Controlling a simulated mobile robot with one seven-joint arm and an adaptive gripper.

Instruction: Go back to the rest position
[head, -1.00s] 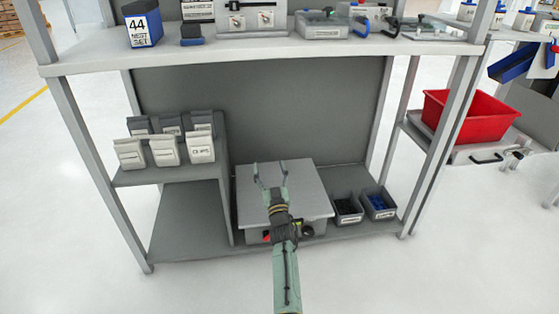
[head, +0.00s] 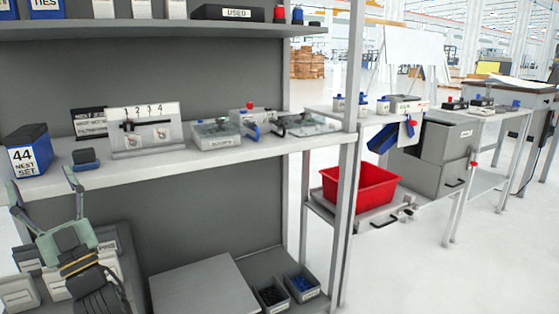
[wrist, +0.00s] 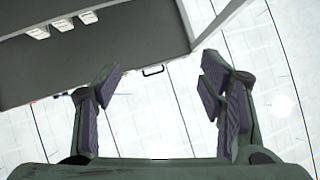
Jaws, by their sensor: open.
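My gripper (head: 44,195) shows at the lower left of the head view, with its two fingers spread and pointing up. It is in front of the shelf unit's left part, its fingertips near the height of the middle shelf's front edge. In the wrist view my gripper (wrist: 160,95) is open, with nothing between the fingers. Pale floor shows between and beyond them.
The middle shelf (head: 150,176) holds a 44 nest set box (head: 28,150), a numbered fixture (head: 146,128) and clear-lidded boxes. Below are a grey box (head: 205,288) and small bins. A red bin (head: 358,188) stands to the right. Open floor (head: 440,275) lies front right.

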